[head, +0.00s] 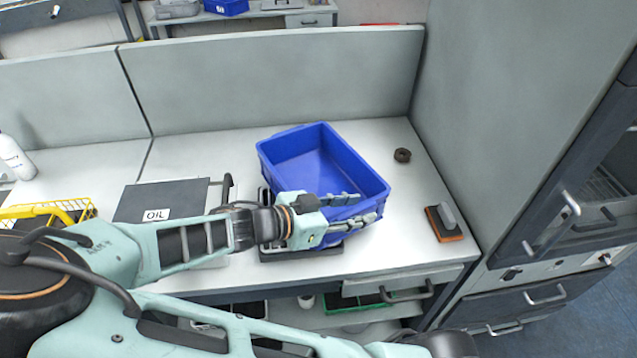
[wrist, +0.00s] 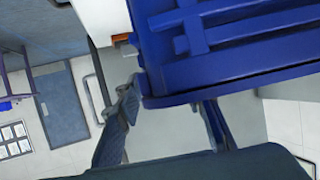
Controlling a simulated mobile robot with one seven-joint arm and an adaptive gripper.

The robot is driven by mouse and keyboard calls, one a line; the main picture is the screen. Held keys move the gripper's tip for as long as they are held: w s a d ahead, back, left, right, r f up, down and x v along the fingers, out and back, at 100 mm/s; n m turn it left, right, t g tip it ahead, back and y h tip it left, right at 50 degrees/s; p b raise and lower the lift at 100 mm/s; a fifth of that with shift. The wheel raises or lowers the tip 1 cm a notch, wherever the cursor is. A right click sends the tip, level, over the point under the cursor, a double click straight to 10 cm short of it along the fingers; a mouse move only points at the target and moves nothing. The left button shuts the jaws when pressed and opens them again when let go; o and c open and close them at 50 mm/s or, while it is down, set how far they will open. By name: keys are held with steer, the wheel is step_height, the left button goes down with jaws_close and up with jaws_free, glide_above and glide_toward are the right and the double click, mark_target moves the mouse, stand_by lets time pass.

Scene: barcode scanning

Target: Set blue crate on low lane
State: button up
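The blue crate (head: 345,160) is an empty, open-topped bin on the white worktop, right of centre in the head view. Its ribbed outer side fills the upper right of the wrist view (wrist: 235,60). My gripper (head: 358,207) is at the crate's near side, with its fingers apart and pointing right along that wall. In the wrist view the fingers (wrist: 170,103) are spread, with grey floor showing between them, and the crate covers part of the right finger. Whether the fingers touch the crate is unclear. I cannot identify a low lane.
A dark ring (head: 402,155) and an orange-based block (head: 444,223) lie right of the crate. A partition (head: 270,80) runs behind, and a tall cabinet (head: 515,110) closes the right.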

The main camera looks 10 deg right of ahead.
jaws_close()
steer(key=shift+r, duration=0.15)
stand_by(0.5)
